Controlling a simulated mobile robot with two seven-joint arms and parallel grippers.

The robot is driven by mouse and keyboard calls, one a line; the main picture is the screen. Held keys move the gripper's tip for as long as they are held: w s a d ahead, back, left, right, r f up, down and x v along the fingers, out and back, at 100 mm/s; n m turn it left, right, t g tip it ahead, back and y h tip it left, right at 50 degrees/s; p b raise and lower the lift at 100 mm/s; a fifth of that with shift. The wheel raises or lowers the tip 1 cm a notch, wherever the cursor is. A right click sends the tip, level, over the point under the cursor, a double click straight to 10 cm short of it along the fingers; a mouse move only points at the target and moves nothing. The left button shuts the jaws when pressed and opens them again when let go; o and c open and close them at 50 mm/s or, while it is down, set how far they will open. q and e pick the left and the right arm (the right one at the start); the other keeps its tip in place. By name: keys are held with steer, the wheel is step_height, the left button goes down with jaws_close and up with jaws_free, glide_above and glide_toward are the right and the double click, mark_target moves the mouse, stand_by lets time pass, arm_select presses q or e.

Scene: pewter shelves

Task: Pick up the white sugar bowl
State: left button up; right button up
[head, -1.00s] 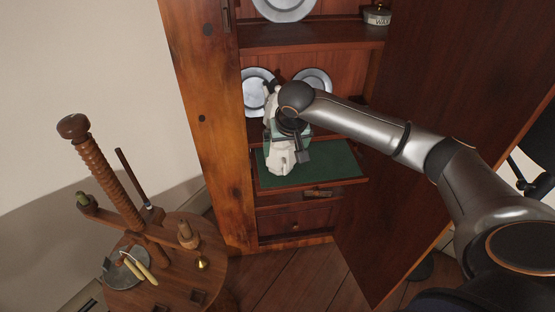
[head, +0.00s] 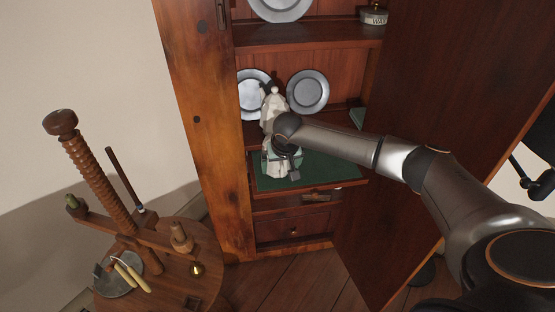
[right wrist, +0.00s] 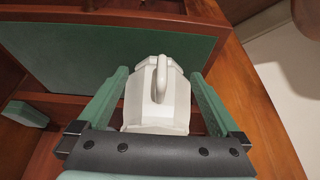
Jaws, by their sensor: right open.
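A white faceted vessel with a loop handle, which looks like the sugar bowl (right wrist: 152,105), is in the middle of the right wrist view. My right gripper (right wrist: 159,76) is open, with a green finger on each side of it and a visible gap at the fingertips. In the head view the right gripper (head: 281,160) is over the green pull-out board, and white parts of the vessel (head: 274,169) show beside it. The wrist hides much of the vessel there. Another white shape with a pointed top (head: 272,106) shows just behind. My left gripper is out of view.
The green pull-out board (head: 325,172) juts from the cupboard. Pewter plates (head: 308,91) stand behind. The open door (head: 430,120) rises on the right, close to my arm. A round wooden stand (head: 185,255) with a screw post is at left.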

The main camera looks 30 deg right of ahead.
steer(key=shift+c, duration=0.2)
jaws_close()
stand_by(0.6)
stand_by(0.6)
